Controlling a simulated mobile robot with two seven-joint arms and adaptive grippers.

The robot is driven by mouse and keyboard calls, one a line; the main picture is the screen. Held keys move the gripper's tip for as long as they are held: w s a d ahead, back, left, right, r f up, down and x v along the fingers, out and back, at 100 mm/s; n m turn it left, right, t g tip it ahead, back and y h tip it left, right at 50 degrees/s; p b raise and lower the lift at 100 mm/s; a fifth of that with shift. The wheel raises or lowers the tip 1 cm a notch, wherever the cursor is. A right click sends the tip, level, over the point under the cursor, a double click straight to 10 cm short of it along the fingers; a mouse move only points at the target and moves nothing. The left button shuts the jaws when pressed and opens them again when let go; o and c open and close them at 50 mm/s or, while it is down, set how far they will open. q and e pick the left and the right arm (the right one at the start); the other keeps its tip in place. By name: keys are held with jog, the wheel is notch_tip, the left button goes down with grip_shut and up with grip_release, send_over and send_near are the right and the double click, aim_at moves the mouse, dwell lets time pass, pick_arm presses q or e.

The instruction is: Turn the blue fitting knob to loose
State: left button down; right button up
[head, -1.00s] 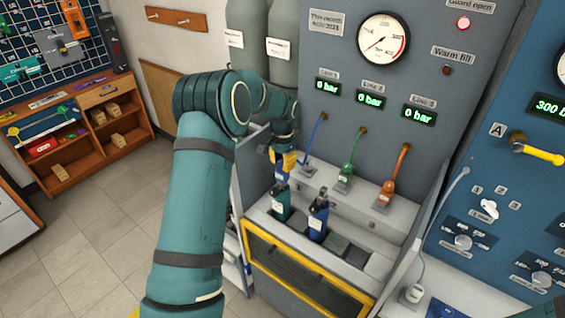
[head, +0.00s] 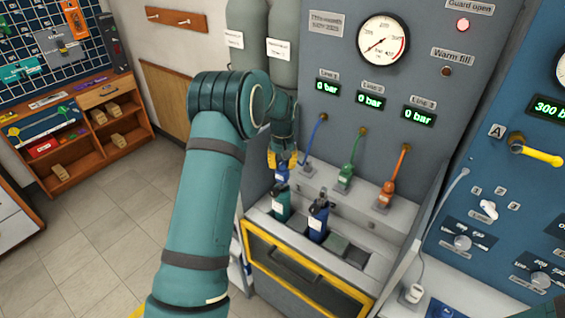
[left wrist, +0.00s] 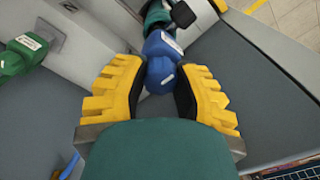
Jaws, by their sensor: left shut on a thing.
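The blue fitting knob (left wrist: 160,76) shows in the left wrist view between the two yellow fingers of my left gripper (left wrist: 160,90), which is shut on it. The blue fitting body (left wrist: 162,45) lies just beyond, against a teal cylinder (left wrist: 153,16) with a black valve part. In the head view my left gripper (head: 283,160) is directly above the blue fitting (head: 282,174), at the top of the teal cylinder (head: 281,205). The fingers and wrist partly hide the knob there.
A dark blue cylinder (head: 318,222) stands close to the right of the teal one in the bench. Blue, green (head: 347,170) and orange (head: 389,188) whips stand behind. A yellow-edged guard (head: 300,272) is in front. The line displays (head: 370,102) read 0 bar.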

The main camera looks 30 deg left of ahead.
aim_at(283, 162)
pick_arm(q)
jog(key=shift+n, duration=0.5)
jog(key=c, duration=0.6)
grip_release()
notch_tip(283, 162, up, 12)
dwell(0.3)
